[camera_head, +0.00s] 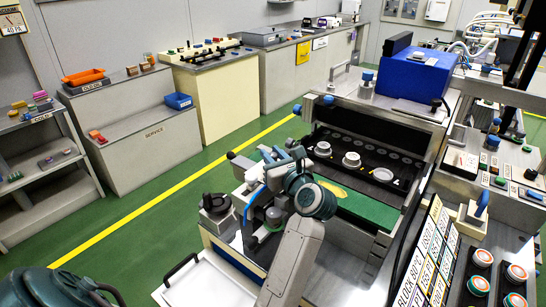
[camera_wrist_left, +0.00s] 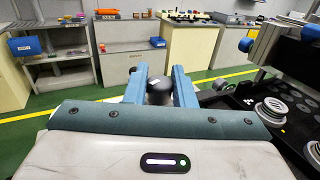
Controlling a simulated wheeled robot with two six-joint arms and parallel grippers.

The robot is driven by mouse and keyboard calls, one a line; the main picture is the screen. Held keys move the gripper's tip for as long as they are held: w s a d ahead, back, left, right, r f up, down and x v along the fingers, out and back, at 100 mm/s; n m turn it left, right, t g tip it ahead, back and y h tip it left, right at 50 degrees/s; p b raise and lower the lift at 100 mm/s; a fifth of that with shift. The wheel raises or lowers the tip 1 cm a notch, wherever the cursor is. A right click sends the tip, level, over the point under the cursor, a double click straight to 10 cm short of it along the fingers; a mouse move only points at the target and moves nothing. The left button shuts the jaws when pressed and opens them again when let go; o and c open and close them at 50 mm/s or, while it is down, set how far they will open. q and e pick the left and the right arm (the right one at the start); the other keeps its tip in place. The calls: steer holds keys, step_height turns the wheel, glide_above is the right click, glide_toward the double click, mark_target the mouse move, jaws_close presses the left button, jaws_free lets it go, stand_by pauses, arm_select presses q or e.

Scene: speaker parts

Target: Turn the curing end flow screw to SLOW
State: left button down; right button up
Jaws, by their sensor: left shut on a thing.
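My left gripper (camera_head: 266,158) is at the left side of the grey machine, beyond the teal wrist joint. In the left wrist view my left gripper (camera_wrist_left: 158,92) has its two blue fingers on either side of a dark rounded knob (camera_wrist_left: 160,88), shut on it. It appears to be the flow screw; I cannot read any SLOW mark or tell how far it is turned. In the head view the fingers and arm largely hide the held part. A dark knob (camera_head: 231,155) on a metal shaft shows just left of the gripper. My right gripper is not in view.
The machine's dark tray (camera_head: 400,170) with several round speaker parts lies right of the gripper, above a green panel. A black round dial (camera_head: 215,204) stands close on the near left. A blue box (camera_head: 415,72) stands behind. The green floor to the left is clear.

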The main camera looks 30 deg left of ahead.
arm_select(q)
steer(key=shift+m+t+h, duration=0.5)
steer(key=shift+m+t, duration=0.1)
steer(key=shift+t, duration=0.2)
steer(key=c, duration=1.3)
jaws_free()
steer(key=shift+o, duration=0.2)
steer(key=shift+a, duration=0.1)
